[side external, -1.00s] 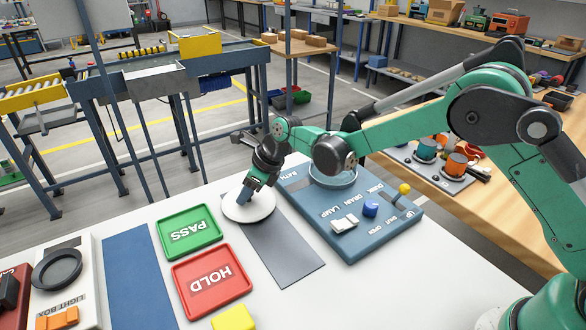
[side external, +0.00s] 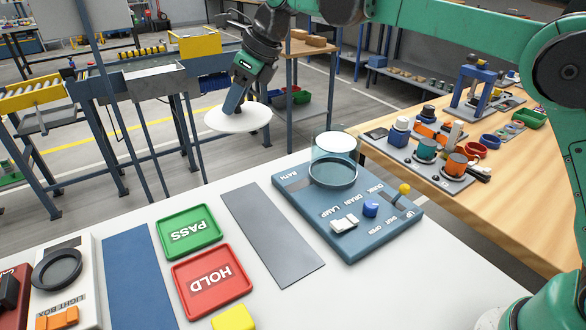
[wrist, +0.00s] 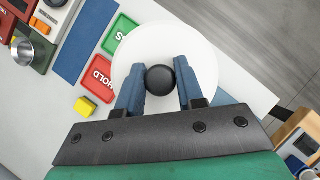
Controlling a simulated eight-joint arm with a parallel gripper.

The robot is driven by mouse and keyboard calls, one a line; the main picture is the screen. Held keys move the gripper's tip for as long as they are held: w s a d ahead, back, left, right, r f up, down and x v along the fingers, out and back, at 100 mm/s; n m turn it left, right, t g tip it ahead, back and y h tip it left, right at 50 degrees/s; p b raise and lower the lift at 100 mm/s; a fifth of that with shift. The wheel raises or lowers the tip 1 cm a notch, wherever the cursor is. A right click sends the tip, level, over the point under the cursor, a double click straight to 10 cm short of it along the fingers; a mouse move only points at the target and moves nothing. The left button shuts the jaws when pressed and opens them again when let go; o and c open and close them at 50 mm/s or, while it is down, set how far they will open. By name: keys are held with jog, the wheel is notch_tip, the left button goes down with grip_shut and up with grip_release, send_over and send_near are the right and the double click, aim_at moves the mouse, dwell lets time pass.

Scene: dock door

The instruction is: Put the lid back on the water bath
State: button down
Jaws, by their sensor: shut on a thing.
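The lid (side external: 222,121) is a round white disc. My gripper (side external: 232,108) is shut on its knob and holds it level in the air, well above the table. In the wrist view the lid (wrist: 203,50) lies under my gripper (wrist: 160,80), whose blue fingers press on both sides of the round black knob (wrist: 160,79). The water bath (side external: 333,172) is a clear glass cylinder with an open top, standing on the blue-grey panel marked BATH. The lid is to the left of the bath and higher, apart from it.
The panel (side external: 372,236) carries a white lamp switch, a blue knob and a yellow-topped lever. A grey mat (side external: 272,238) lies bare to its left. Green PASS (side external: 190,231) and red HOLD (side external: 212,281) trays lie further left. A wooden bench (side external: 500,225) with cups stands at right.

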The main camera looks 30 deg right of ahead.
jog(key=s+d, duration=0.3)
jog(key=d, duration=1.6)
jog(key=shift+s+f, duration=0.1)
jog(key=shift+f, duration=3.3)
jog(key=shift+f, duration=0.15)
grip_release()
notch_tip(320, 180, up, 7)
